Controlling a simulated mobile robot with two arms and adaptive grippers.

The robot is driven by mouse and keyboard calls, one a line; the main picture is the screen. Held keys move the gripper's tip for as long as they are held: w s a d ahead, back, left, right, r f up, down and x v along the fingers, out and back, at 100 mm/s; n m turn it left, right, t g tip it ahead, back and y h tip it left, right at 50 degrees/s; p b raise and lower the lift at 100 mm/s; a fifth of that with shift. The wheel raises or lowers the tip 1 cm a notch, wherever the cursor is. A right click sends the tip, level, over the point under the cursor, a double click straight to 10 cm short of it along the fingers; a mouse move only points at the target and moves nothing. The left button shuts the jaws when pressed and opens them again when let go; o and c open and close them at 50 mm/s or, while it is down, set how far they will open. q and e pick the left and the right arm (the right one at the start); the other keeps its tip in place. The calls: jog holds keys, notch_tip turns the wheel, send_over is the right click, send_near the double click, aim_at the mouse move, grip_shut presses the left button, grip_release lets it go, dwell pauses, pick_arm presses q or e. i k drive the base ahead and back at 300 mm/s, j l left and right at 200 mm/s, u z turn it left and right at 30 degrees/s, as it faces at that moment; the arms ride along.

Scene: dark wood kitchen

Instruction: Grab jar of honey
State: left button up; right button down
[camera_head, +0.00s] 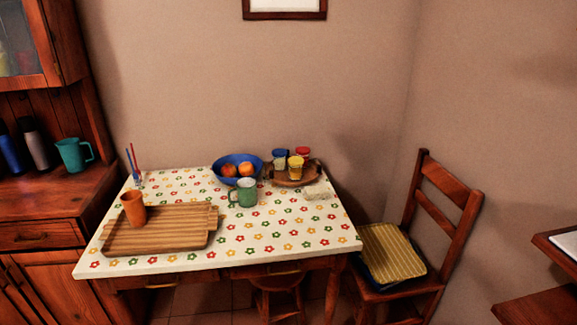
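Three small jars stand close together on a round brown wooden tray (290,183) at the back right of the table. The front jar (295,169) has a yellow lid and yellowish contents. Behind it are a blue-lidded jar (280,159) and a red-lidded jar (303,156), both partly hidden. No label is readable, so I cannot tell for sure which holds honey. Neither of my grippers is in view.
The table (270,242) has a flowered cover. A blue fruit bowl (225,171) and green mug (244,193) are left of the tray. A chair (450,210) stands right.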

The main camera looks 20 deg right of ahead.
aim_at(296, 163)
jog(key=i+l+u, duration=0.2)
jog(key=i+l, duration=0.15)
jog(key=i+l+u, duration=0.4)
jog(key=i+l, duration=0.15)
jog(key=l, duration=0.25)
